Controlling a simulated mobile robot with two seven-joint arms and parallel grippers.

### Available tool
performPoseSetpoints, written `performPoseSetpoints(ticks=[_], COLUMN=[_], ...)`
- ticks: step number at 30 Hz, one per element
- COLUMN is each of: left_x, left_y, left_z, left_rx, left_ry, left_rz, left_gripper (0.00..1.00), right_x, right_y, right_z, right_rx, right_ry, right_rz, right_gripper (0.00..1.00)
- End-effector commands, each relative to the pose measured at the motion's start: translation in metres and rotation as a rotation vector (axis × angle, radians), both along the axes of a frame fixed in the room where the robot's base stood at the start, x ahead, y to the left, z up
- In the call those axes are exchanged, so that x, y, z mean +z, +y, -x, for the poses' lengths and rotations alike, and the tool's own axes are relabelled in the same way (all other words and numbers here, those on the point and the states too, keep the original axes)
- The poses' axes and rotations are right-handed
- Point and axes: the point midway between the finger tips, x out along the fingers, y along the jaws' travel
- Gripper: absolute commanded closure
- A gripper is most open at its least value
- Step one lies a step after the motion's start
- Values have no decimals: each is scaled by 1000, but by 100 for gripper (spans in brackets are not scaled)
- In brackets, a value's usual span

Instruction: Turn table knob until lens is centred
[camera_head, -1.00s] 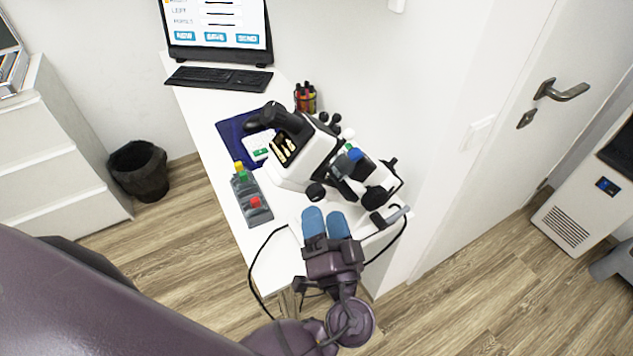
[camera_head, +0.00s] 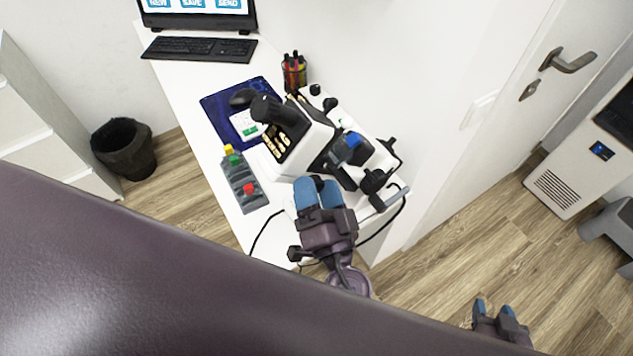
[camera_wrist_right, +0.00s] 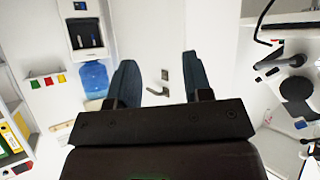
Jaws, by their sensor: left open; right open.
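A white instrument (camera_head: 309,137) with a black eyepiece and several dark knobs stands on the white desk (camera_head: 185,95). My left gripper (camera_head: 317,184) is open at its near side. A dark round knob (camera_head: 317,181) shows at its blue fingertips, seemingly between them; I cannot tell whether they touch it. Another dark knob (camera_head: 372,181) sits to the right. A blue part (camera_head: 353,140) is on the instrument's right side. I cannot make out the lens or whether it is centred. My right gripper (camera_head: 494,309) is open and empty over the floor, also in the right wrist view (camera_wrist_right: 143,80).
A blue mat (camera_head: 218,110), keyboard (camera_head: 199,48) and pen holder (camera_head: 294,73) are farther back. A cable (camera_head: 381,228) hangs near my left gripper. A black bin (camera_head: 124,148) stands on the floor.

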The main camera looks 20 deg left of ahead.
Motion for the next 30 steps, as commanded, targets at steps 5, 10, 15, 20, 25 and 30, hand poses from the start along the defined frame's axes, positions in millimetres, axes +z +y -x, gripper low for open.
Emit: performPoseSetpoints(ticks=[5,10,15,20,25,30], left_x=[0,0,0,1,1,1], left_y=[0,0,0,0,0,0], left_z=[0,0,0,0,0,0], left_rx=[0,0,0,-1,0,-1], left_ry=[0,0,0,27,103,138], left_rz=[0,0,0,-20,-80,-107], left_gripper=[40,64,89,89,89,89], right_x=[-5,-8,-7,-3,6,11], right_y=[-1,-2,-2,-1,0,0], right_z=[7,11,10,6,0,-3], right_rx=[-4,-6,-5,-4,-1,-1], right_ry=[15,24,22,13,-1,-10], right_rz=[0,0,1,0,0,-1], right_gripper=[54,54,54,54,54,54])
